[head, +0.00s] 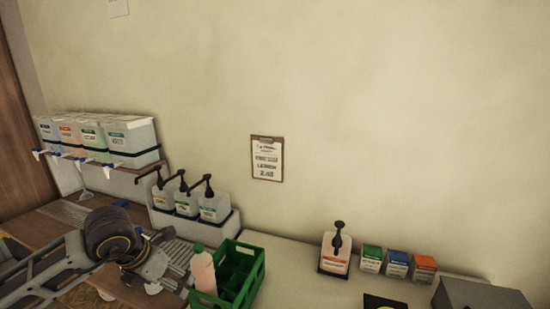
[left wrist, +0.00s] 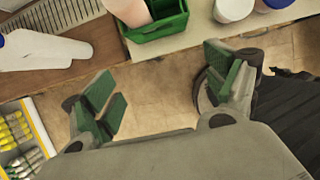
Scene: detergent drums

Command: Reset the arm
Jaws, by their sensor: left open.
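My left gripper (head: 150,264) hangs at the lower left of the head view, left of the green crate and in front of the counter. In the left wrist view its two green-padded fingers (left wrist: 165,92) stand wide apart with nothing between them but floor beyond. The green crate (head: 248,245) stands on the counter, and its edge shows at the top of the left wrist view (left wrist: 162,28). A pale pink bottle (head: 204,272) stands at the crate's left part. My right gripper is not in view.
Several detergent drums (head: 128,137) sit on a wall shelf at left. Pump bottles (head: 214,207) stand in a rack below. Another pump bottle (head: 334,257) and small boxes (head: 397,264) stand on the right counter. A grey box (head: 482,294) is at lower right.

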